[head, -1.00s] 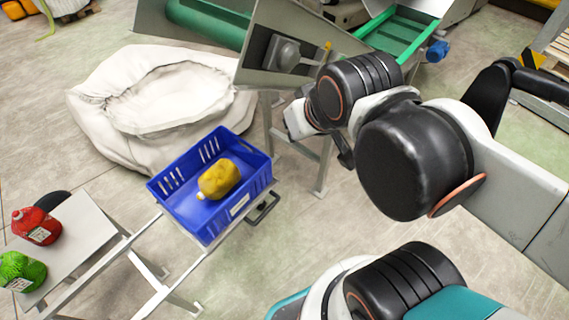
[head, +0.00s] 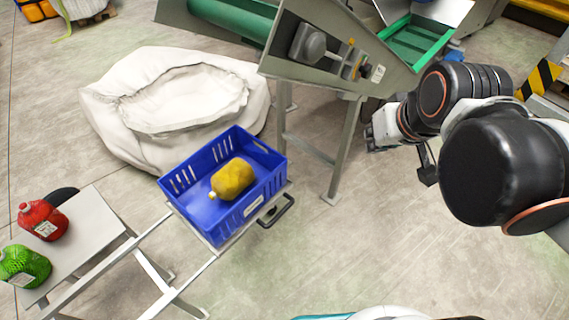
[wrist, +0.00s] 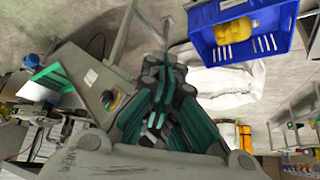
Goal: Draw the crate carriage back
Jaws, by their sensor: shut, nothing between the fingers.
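A blue crate (head: 205,208) sits on a carriage at the upper end of a pale metal rail frame, with a yellow net bag (head: 233,179) inside. A black pull handle (head: 277,212) sticks out at the carriage's right side. In the wrist view the crate (wrist: 262,47) is at the top right, upside down, with the yellow bag (wrist: 235,30) in it. My gripper (head: 373,138) is to the right of the crate and handle, beside the machine's leg, apart from both. In the wrist view my gripper (wrist: 157,66) is shut and empty.
A grey machine (head: 330,55) with a knob panel stands behind; its leg (head: 345,150) stands between the handle and my gripper. A large white sack (head: 120,130) lies behind the crate. Red (head: 43,220) and green (head: 22,266) net bags sit on a plate at left. Floor right of the handle is clear.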

